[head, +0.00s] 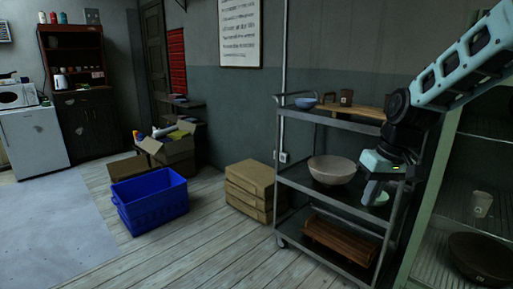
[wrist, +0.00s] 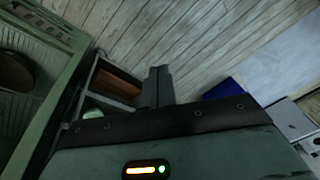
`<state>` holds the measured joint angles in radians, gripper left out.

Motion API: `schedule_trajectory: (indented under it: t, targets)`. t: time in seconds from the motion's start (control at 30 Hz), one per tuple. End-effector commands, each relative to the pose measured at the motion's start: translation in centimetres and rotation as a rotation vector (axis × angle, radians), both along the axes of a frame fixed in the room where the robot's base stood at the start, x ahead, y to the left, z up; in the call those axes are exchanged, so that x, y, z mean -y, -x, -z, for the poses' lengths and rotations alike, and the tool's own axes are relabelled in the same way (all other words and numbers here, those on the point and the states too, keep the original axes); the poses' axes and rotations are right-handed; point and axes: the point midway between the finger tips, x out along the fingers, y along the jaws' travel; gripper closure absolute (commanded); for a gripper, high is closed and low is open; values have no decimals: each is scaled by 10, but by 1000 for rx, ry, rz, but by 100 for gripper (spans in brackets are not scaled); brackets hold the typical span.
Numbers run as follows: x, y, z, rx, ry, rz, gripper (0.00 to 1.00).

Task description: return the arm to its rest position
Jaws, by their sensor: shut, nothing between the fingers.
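My arm reaches in from the upper right of the head view and bends downward. My gripper (head: 369,199) hangs in front of the right side of a grey metal shelf cart (head: 318,189). In the wrist view the fingers of my gripper (wrist: 158,72) are together, with nothing held. The gripper hides part of the cart's right side and partly covers a pale green dish (head: 382,198). I cannot tell how far the gripper is from the cart.
The cart carries a blue bowl (head: 305,102), a brown cup (head: 346,97), a large beige bowl (head: 332,169) and a brown slatted crate (head: 340,238). A green-framed cabinet (head: 434,190) stands close at right. Cardboard boxes (head: 250,190) and a blue bin (head: 150,200) stand left. Floor between is clear.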

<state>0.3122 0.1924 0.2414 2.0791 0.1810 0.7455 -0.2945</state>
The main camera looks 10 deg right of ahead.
Motion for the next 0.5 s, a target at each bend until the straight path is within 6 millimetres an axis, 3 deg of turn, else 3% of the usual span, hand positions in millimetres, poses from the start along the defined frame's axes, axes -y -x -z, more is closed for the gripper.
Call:
schedule_trajectory:
  t: [0.03,0.1,0.23,0.3,0.4,0.5]
  targets:
    - [-37,18,-7,-13,6,-68,100]
    - [-79,47,-10,-31,18,-149,100]
    - [-143,115,-12,-59,52,-306,100]
    - [-164,152,-12,-70,74,-381,100]
    - [-181,198,-11,-81,105,-472,100]
    - [-187,229,-9,-84,128,-533,100]
